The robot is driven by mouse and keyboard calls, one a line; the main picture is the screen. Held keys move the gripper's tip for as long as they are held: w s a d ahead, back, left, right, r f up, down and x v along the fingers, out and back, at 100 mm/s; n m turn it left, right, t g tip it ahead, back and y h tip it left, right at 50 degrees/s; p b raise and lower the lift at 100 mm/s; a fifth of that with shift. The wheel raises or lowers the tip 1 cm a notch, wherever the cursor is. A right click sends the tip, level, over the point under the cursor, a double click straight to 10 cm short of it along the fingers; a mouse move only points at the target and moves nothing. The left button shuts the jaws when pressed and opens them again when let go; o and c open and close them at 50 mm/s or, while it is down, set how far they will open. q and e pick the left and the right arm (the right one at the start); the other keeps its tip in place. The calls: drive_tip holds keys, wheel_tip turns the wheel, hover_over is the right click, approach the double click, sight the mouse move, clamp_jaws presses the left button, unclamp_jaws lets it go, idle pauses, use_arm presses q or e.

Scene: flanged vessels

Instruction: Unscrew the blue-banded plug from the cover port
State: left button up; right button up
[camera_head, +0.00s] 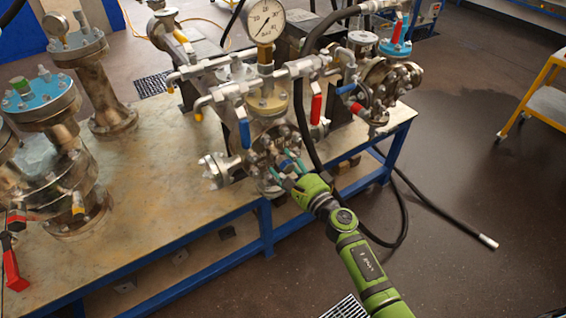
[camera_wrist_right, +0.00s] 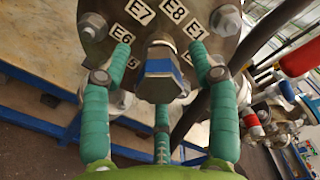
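The blue-banded plug (camera_wrist_right: 160,75) is a metal hex plug seated in the cover's face, in the middle of the right wrist view. The round metal cover (camera_wrist_right: 190,12) carries bolts and white labels such as E7, E8 and E1. My right gripper (camera_wrist_right: 162,72) has teal fingers spread around the plug, one on each side and one below. Gaps show between the side fingers and the plug. In the head view my right gripper (camera_head: 288,167) is at the front flange of the middle vessel (camera_head: 262,152), where the plug cannot be made out. My left gripper is not in view.
A black hose (camera_head: 302,112) hangs just beside my right gripper. Valves with blue (camera_head: 244,133) and red (camera_head: 316,108) handles sit above it. The bench (camera_head: 150,205) has a blue frame. Open floor lies to the right, with a yellow cart (camera_head: 548,100) at the edge.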

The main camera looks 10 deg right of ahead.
drive_tip(key=shift+f, duration=0.1)
drive_tip(key=shift+s+d, duration=0.1)
drive_tip(key=shift+s, duration=0.1)
drive_tip(key=v, duration=1.1)
drive_tip(key=shift+s, duration=0.3)
drive_tip(key=shift+c, duration=0.3)
